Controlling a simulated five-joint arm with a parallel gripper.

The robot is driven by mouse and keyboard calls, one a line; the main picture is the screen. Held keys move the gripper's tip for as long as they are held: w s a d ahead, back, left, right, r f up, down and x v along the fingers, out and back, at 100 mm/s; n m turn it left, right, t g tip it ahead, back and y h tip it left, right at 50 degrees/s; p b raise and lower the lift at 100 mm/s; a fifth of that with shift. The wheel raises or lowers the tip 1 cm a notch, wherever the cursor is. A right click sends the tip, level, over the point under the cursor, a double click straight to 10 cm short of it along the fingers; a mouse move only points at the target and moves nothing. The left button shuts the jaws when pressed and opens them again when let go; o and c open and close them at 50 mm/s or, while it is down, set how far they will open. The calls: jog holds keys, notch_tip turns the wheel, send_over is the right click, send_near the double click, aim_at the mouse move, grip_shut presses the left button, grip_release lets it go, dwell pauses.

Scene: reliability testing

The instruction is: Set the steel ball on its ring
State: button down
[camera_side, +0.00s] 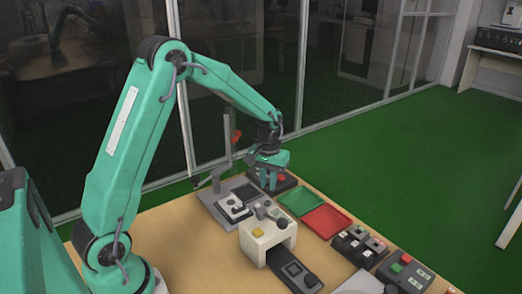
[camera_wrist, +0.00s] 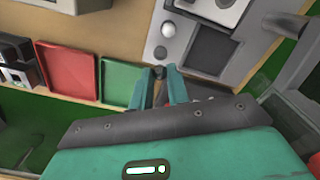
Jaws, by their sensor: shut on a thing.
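My gripper (camera_side: 270,182) reaches down at the far end of the bench, beside the grey tester base. In the wrist view its two green fingers (camera_wrist: 160,82) are closed around a small dark grey thing (camera_wrist: 159,72), which I take for the steel ball; the fingers hide most of it. Just beyond the fingertips, the grey base carries a dark round spot (camera_wrist: 160,53) and a pale round disc (camera_wrist: 168,30). I cannot tell which of these is the ring. A dark square pad (camera_wrist: 208,50) lies beside them. The ball cannot be made out in the side view.
A post with a red part (camera_side: 236,136) rises from the base near my gripper. A green tray (camera_side: 301,201) and a red tray (camera_side: 327,221) lie to the right. A white fixture (camera_side: 267,236) stands in front, and button boxes (camera_side: 360,243) line the right edge.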

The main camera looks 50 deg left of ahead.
aim_at(268, 189)
jog(key=shift+f, duration=0.2)
jog(key=shift+f, duration=2)
jog(key=shift+f, duration=0.45)
dwell(0.6)
jog(key=c, duration=1.3)
grip_release()
jog(key=shift+r, duration=0.15)
jog(key=shift+r, duration=2.85)
